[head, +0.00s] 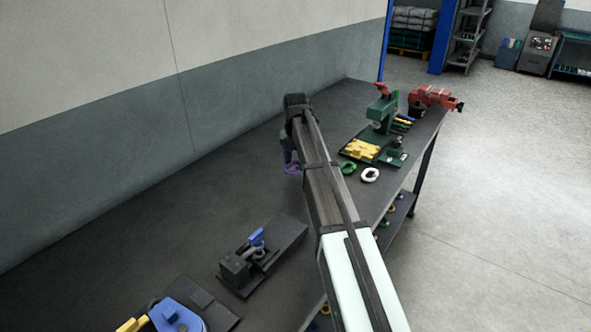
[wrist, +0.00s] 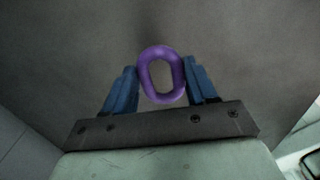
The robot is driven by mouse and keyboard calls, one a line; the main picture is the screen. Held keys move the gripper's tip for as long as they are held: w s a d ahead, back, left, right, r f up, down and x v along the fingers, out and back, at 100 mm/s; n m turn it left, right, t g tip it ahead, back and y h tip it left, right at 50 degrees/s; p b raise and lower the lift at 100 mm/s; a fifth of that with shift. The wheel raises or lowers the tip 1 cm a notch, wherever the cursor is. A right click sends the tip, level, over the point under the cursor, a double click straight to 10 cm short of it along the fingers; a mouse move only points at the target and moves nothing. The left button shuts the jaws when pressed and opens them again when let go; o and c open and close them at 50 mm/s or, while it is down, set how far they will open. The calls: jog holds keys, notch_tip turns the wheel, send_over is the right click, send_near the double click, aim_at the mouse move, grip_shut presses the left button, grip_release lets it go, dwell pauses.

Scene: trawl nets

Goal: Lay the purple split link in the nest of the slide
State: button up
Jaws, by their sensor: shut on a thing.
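The purple split link (wrist: 143,82) is an oval ring held between the two blue fingers of my gripper (wrist: 160,78) in the wrist view. My gripper is shut on it, one finger at each side. In the head view the purple link (head: 292,169) shows just below the gripper, partly hidden by my arm, over the dark bench. I cannot make out the slide's nest for certain. A dark fixture (head: 236,270) with a blue handle (head: 257,237) sits nearer, at lower left.
A green ring (head: 347,168) and a white ring (head: 370,175) lie on the bench (head: 130,235) right of my arm. A red vise (head: 433,97) is at the far right corner. A blue and yellow tool (head: 175,317) is at lower left. The bench's left-middle is clear, beside the wall.

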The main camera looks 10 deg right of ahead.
notch_tip(320, 180, up, 5)
notch_tip(320, 180, up, 11)
jog(key=m, duration=3.1)
send_over(361, 146)
jog(key=m, duration=1.1)
notch_tip(361, 146, down, 18)
jog(key=m, duration=1.2)
jog(key=shift+r, duration=0.1)
